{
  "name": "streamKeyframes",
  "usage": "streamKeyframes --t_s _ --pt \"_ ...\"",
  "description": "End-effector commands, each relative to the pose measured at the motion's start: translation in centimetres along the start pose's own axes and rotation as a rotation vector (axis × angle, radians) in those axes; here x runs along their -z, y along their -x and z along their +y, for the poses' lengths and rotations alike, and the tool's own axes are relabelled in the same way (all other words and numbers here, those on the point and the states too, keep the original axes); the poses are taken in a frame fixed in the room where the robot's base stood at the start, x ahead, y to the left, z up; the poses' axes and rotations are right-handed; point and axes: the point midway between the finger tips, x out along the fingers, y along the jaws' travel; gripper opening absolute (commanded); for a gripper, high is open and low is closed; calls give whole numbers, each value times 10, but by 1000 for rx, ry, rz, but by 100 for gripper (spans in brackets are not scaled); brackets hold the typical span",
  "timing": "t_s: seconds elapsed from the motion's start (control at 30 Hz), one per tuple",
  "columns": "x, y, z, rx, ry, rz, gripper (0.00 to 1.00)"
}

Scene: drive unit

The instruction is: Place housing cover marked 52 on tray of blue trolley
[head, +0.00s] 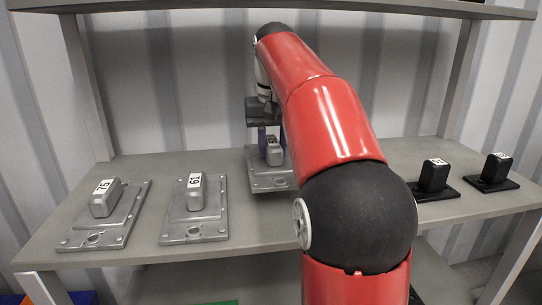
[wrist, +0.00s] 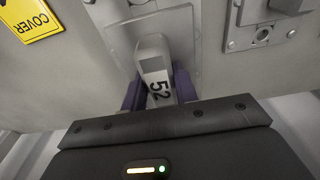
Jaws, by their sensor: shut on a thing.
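The housing cover marked 52 (wrist: 153,60) is a grey plate with a raised block. In the wrist view the block stands between the two purple fingers of my gripper (wrist: 160,92), which is shut on it. In the head view the same cover (head: 268,181) is at the middle of the shelf, with my gripper (head: 270,138) above its block. I cannot tell whether its plate touches the shelf. My red arm hides the area to its right. No blue trolley or tray can be made out.
On the shelf (head: 155,175), covers marked 75 (head: 104,214) and 61 (head: 194,211) lie to the left. Two black parts (head: 433,180) (head: 494,174) sit to the right. An upper shelf (head: 400,8) hangs above. A yellow label reading COVER (wrist: 28,18) shows in the wrist view.

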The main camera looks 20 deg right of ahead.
Motion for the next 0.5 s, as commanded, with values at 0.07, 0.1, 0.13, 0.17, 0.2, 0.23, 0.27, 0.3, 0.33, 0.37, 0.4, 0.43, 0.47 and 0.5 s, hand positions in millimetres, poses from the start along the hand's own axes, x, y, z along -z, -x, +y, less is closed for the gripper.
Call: streamKeyframes --t_s 0.07,0.1,0.13,0.17,0.2,0.23,0.27,0.3,0.33,0.37,0.4,0.43,0.47,0.5 --pt "2 -1 0 0 0 2 0" --pt "2 -4 0 0 0 2 0" --pt "1 -7 0 0 0 1 0" --pt "0 -11 0 0 -1 0 0" --pt "-1 -17 0 0 -1 -1 0" --pt "-1 -22 0 0 -1 0 0" --pt "-2 -26 0 -1 -1 -1 0" --pt "-2 -31 0 -1 -1 0 0" --pt "-3 -34 0 0 -1 0 0" --pt "-3 -35 0 0 0 1 0" --pt "-3 -36 0 0 0 2 0" --pt "-3 -35 0 0 0 2 0" --pt "-3 -34 0 0 0 2 0" --pt "-3 -34 0 0 0 2 0"
